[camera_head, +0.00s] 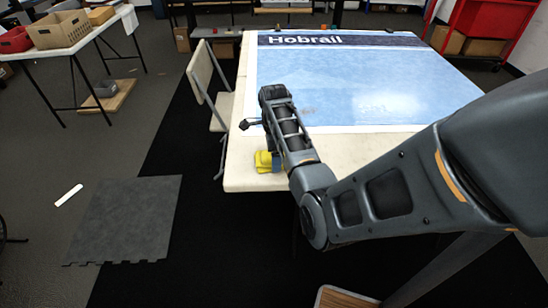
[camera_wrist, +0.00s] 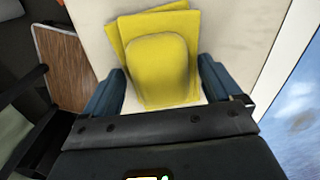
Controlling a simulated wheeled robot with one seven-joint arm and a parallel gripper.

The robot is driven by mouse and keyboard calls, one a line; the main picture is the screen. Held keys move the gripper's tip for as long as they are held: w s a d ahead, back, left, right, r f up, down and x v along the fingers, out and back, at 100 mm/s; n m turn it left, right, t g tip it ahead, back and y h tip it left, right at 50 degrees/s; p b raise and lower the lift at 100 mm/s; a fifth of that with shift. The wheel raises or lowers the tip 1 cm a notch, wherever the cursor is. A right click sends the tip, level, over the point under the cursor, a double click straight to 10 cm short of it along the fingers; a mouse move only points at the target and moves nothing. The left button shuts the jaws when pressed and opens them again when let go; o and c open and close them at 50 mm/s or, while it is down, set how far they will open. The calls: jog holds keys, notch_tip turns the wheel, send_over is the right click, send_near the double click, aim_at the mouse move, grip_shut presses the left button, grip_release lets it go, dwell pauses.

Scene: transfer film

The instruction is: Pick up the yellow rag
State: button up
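The yellow rag (camera_head: 263,161) lies near the front left corner of the white table (camera_head: 238,172). In the wrist view it is a folded yellow cloth (camera_wrist: 152,22) with a rounded raised part towards the gripper. My gripper (camera_wrist: 162,70) is over the rag, its two blue fingers apart, one on each side of the raised part. Whether they touch the cloth I cannot tell. In the head view my forearm hides most of the gripper; a bit of blue finger (camera_head: 277,163) shows beside the rag.
A folding chair (camera_head: 220,108) stands at the table's left edge. A side table (camera_head: 92,38) with boxes is at the far left. A dark floor mat (camera_head: 125,220) lies at the lower left. A red cart (camera_head: 485,25) stands at the back right.

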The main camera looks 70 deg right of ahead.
jog(key=c, duration=0.9)
jog(key=shift+r, duration=0.2)
jog(key=shift+r, duration=0.2)
jog(key=r, duration=0.3)
jog(key=shift+s+d+r, duration=0.15)
jog(key=shift+s+r, duration=0.1)
jog(key=shift+r, duration=0.1)
jog(key=s+d+r, duration=0.1)
jog(key=s+r, duration=0.1)
jog(key=s, duration=0.1)
jog(key=s+d+r, duration=0.1)
jog(key=s+r, duration=0.1)
jog(key=s, duration=0.2)
jog(key=s+d+r, duration=0.1)
jog(key=s+r, duration=0.1)
jog(key=s, duration=0.1)
jog(key=shift+s+d+r+p, duration=0.25)
jog(key=shift+s+r+p, duration=0.05)
jog(key=shift+p, duration=0.1)
